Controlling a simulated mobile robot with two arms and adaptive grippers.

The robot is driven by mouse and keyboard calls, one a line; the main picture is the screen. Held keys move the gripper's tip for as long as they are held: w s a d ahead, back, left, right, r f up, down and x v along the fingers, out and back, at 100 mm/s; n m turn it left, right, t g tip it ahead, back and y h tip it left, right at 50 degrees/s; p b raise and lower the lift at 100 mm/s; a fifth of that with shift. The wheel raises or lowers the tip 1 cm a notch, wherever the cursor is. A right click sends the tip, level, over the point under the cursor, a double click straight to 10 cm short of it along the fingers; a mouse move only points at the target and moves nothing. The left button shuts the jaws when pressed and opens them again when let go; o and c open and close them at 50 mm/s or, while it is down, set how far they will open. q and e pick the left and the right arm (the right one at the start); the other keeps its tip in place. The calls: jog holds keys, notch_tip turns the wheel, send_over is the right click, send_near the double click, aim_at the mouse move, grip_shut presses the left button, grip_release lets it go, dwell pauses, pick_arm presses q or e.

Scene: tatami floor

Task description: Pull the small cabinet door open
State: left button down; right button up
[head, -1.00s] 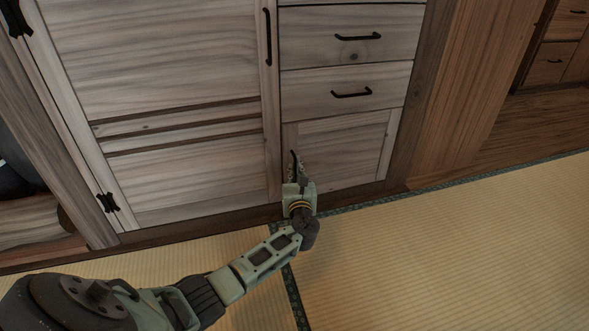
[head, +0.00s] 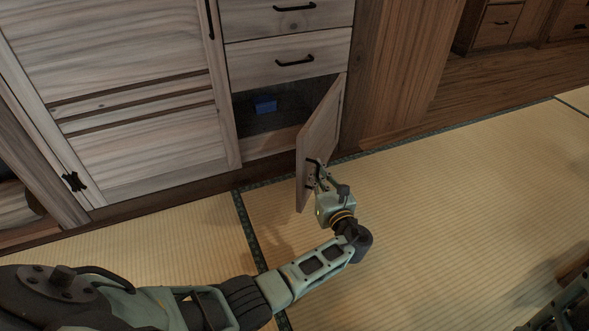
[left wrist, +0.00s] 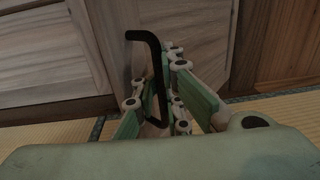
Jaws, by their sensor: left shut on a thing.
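The small cabinet door (head: 321,137) stands well open, swung out to the right on its right edge, below two drawers. Its black bar handle (head: 309,172) is on the outer face near the free edge. My left gripper (head: 318,180) is shut on this handle. In the left wrist view the fingers of the left gripper (left wrist: 160,105) close around the lower part of the handle (left wrist: 152,55), in front of the wooden door face (left wrist: 190,30). My right gripper is not in view.
A large closed cabinet door (head: 135,130) is left of the compartment. Closed drawers (head: 290,62) sit above it. A brown wooden panel (head: 395,75) stands to the right. The tatami floor (head: 450,200) in front is clear.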

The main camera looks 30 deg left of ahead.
pick_arm(q)
jog(key=d, duration=0.1)
jog(key=d+b, duration=0.1)
jog(key=d, duration=0.3)
jog(key=shift+w+d+f, duration=0.2)
jog(key=shift+w+f, duration=0.1)
jog(key=shift+w, duration=0.05)
jog(key=c, duration=2.2)
grip_release()
jog(key=shift+r, duration=0.15)
jog(key=shift+r, duration=0.1)
